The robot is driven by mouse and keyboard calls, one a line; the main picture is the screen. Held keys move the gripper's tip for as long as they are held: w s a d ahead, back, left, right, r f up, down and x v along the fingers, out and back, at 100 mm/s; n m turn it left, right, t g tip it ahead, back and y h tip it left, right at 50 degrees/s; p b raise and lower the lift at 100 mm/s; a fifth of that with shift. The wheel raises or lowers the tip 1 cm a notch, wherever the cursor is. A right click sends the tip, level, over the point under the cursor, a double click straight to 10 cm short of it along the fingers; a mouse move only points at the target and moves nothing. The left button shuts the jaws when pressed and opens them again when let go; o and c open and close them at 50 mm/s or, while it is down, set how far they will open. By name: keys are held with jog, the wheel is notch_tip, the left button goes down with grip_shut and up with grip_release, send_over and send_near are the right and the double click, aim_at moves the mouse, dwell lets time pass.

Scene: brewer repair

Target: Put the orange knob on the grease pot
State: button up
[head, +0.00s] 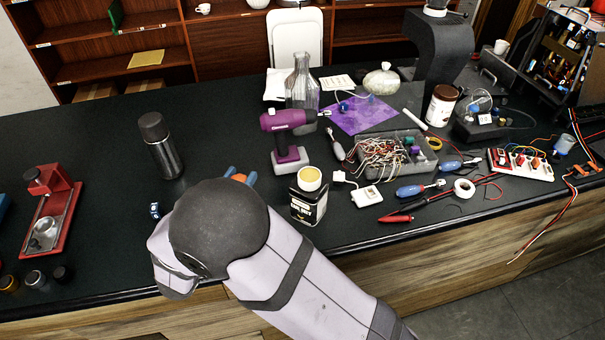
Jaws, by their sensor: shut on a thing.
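The grease pot (306,203) is a black jar with a printed label and a pale yellow top, standing upright near the front of the black counter. My gripper (240,176) is to the left of the pot; only its blue fingertips show past my dark arm joint. It is shut on the orange knob (239,178), a small patch of which shows between the fingertips. The rest of the knob is hidden by my arm. The knob is apart from the pot. I cannot tell how high it is above the counter.
A purple drill (285,142) stands just behind the pot, with a glass bottle (302,85) behind it. A white box (366,195) and screwdrivers lie to the right. A dark flask (161,146) stands to the left, with bare counter around it.

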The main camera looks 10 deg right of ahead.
jog(key=w+d+r+m+g+h+p, duration=0.1)
jog(key=w+d+r+m+g+h, duration=0.25)
jog(key=d+r, duration=0.65)
jog(key=r+m+g+h, duration=0.2)
jog(key=m+g+h, duration=0.1)
send_over(310, 175)
jog(key=shift+f+p, duration=1.45)
jog(key=shift+f, duration=3.6)
jog(key=shift+f, duration=0.1)
jog(key=o, duration=1)
